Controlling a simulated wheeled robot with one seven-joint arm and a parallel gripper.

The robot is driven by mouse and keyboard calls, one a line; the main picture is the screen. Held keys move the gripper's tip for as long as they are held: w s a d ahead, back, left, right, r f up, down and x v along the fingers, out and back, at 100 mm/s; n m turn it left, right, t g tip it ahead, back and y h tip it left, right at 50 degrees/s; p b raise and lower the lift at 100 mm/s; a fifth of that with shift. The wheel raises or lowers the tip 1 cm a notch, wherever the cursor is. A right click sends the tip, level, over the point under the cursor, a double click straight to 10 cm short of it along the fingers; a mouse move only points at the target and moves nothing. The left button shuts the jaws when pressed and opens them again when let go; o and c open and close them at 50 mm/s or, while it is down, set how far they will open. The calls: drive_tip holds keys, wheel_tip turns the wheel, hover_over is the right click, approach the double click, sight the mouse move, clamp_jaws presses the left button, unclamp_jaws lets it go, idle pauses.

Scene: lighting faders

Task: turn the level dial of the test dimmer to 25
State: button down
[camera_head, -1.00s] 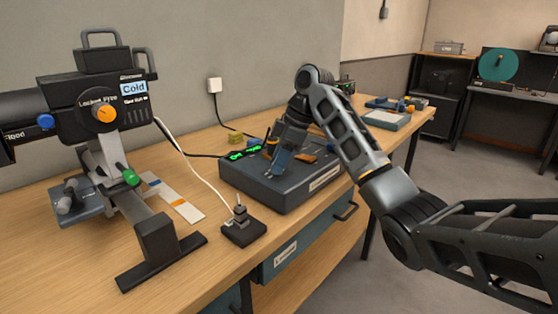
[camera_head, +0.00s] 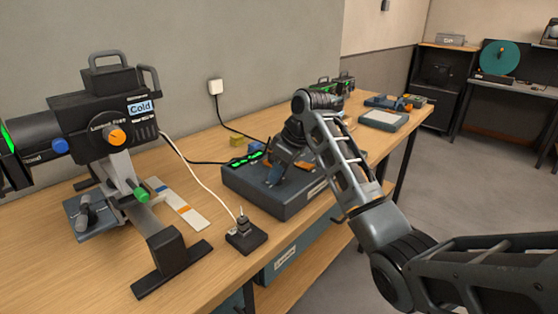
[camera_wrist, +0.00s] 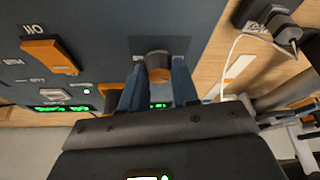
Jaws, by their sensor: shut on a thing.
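The test dimmer is a dark blue-grey box (camera_head: 262,199) on the bench, below my arm in the head view. Its panel (camera_wrist: 105,30) fills much of the wrist view. My gripper (camera_wrist: 158,82) points at the panel, with its two blue fingers on either side of a round dial (camera_wrist: 158,70) with a brown-orange face. The jaws are shut on this dial. In the head view my gripper (camera_head: 275,176) covers the dial. Green digits glow on a display (camera_wrist: 66,108), but I cannot read a value. A small green readout (camera_wrist: 158,105) shows between the fingers.
An orange rocker switch (camera_wrist: 50,56) sits on the same panel. A small black box with a toggle (camera_head: 244,236) and a white cable stands near the dimmer's left corner. A large black lamp (camera_head: 105,130) stands at left. A grey tray (camera_head: 384,118) lies at the bench's far end.

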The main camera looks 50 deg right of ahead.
drive_tip(key=shift+a+r+m+h+p, duration=0.1)
drive_tip(key=shift+m+h+p, duration=0.3)
drive_tip(key=shift+m+p, duration=0.8)
drive_tip(key=c, duration=0.8)
unclamp_jaws()
drive_tip(key=shift+c, duration=0.2)
drive_tip(key=v, duration=0.7)
drive_tip(key=shift+s+r+b, duration=0.2)
drive_tip(key=shift+r+b, duration=0.05)
drive_tip(key=shift+b, duration=0.05)
drive_tip(key=shift+s, duration=0.1)
